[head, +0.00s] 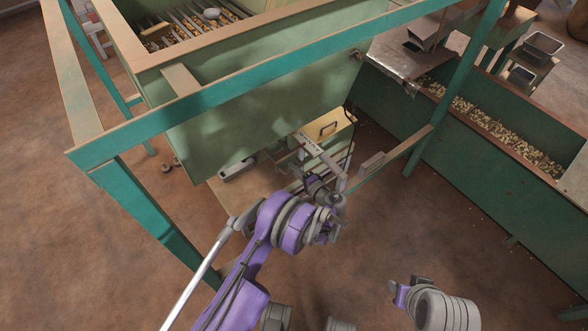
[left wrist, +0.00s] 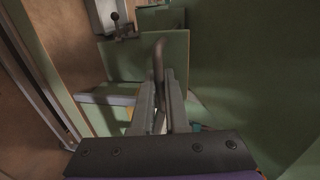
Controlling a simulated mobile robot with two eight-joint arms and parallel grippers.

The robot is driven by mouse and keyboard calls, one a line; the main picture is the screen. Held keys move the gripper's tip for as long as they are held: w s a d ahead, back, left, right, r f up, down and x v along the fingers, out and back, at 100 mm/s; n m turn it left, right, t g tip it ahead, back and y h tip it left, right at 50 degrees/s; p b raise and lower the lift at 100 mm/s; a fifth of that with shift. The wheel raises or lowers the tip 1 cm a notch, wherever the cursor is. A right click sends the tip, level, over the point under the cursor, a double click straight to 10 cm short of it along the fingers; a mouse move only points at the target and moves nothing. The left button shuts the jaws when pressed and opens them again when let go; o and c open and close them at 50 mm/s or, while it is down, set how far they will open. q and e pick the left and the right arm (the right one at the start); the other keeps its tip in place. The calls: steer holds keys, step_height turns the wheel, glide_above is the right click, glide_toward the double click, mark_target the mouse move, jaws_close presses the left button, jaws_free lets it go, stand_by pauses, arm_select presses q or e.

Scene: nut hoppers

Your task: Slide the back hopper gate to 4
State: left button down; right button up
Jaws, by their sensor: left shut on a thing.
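The green hopper (head: 250,115) hangs in a teal frame, and its lower end is partly hidden behind my left arm. My left gripper (head: 328,188) is low at the hopper's underside, beside a light grey strip (head: 322,152) whose marks I cannot read. In the left wrist view, the two fingers (left wrist: 161,100) are shut on a bent metal rod handle (left wrist: 159,55). A green plate (left wrist: 125,60) stands directly behind the handle. I cannot read any number or tell the gate setting.
A teal frame post (head: 150,215) stands left of my left arm, and a rail (head: 390,160) runs on the right. A long green trough of nuts (head: 500,130) lies to the right. The near floor is open.

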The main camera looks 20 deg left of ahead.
arm_select(q)
steer(key=s+d+b, duration=0.1)
steer(key=d, duration=0.1)
steer(key=s+d+b, duration=0.1)
steer(key=s+d, duration=0.1)
steer(key=shift+s+d+f, duration=0.1)
steer(key=shift+s+d, duration=0.05)
steer(key=shift+s, duration=0.05)
steer(key=c, duration=0.9)
jaws_free()
steer(key=shift+c, duration=0.2)
steer(key=v, duration=1.1)
steer(key=shift+p, duration=0.4)
